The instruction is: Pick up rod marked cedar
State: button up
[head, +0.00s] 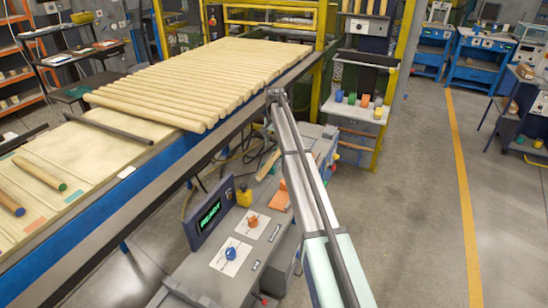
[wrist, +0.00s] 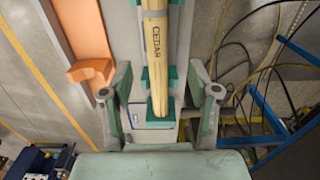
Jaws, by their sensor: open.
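The rod marked CEDAR (wrist: 158,55) is pale wood with dark lettering and shows upright in the middle of the wrist view. A grey band crosses it near the top, and its lower end meets a teal block (wrist: 175,110). My gripper (wrist: 160,98) is open, with one finger to each side of the rod's lower part and clear gaps on both sides. In the head view a short pale rod (head: 268,165) shows beside my arm; its marking cannot be read.
An orange bracket (wrist: 92,70) is left of the rod, and loose cables (wrist: 262,70) hang at the right near a blue frame (wrist: 290,130). In the head view, a table of wooden rods (head: 190,80) is at the left; clear floor (head: 410,200) is at the right.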

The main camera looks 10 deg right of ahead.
aim_at(275, 154)
jog(key=shift+s+d+f+p, duration=0.1)
jog(key=shift+f+p, duration=0.45)
jog(key=shift+f, duration=0.9)
jog(key=shift+d+f+p, duration=0.1)
jog(key=shift+f+p, duration=0.45)
jog(key=shift+f, duration=0.85)
grip_shut()
